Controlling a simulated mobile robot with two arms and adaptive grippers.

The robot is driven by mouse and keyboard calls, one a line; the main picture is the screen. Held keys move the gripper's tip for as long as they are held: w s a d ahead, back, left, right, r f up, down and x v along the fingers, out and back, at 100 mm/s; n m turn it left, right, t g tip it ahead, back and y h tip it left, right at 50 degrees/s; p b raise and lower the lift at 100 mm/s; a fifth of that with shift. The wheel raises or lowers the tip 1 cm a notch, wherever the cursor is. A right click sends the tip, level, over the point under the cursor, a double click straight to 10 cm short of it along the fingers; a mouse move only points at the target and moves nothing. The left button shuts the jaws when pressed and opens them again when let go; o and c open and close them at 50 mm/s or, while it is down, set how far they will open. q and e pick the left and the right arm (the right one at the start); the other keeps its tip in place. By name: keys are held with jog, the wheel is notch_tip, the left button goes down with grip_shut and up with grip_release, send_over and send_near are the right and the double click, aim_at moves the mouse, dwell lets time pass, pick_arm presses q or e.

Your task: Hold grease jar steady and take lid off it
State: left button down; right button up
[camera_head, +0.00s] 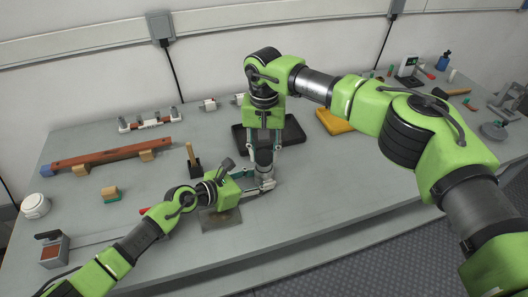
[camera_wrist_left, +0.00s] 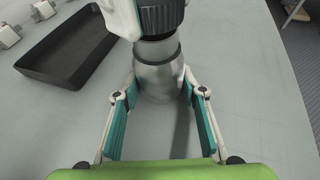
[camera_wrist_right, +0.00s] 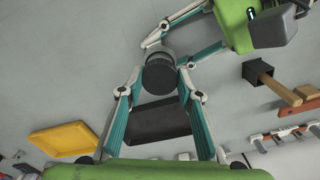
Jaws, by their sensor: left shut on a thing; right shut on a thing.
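The grease jar (camera_wrist_left: 160,78) is a grey metal jar standing upright on the table. Its black ribbed lid (camera_wrist_left: 160,16) is above it, in line with the jar; I cannot tell whether a small gap separates them. The lid shows as a dark disc in the right wrist view (camera_wrist_right: 160,78). My left gripper (camera_head: 262,186) is shut around the jar's body from the side, one finger on each side. My right gripper (camera_head: 264,150) points down from above and is shut on the lid. In the head view the grippers largely hide the jar.
A black tray (camera_head: 292,134) lies just behind the jar, with a yellow tray (camera_head: 336,121) to its right. A dark plate (camera_head: 221,219) lies under my left wrist. A black block with a wooden handle (camera_head: 192,157) stands at the left. The table right of the jar is clear.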

aim_at(264, 155)
pick_arm(q)
jog(key=shift+f, duration=0.1)
pick_arm(e)
jog(key=shift+r, duration=2)
pick_arm(q)
jog(key=c, duration=1.2)
grip_release()
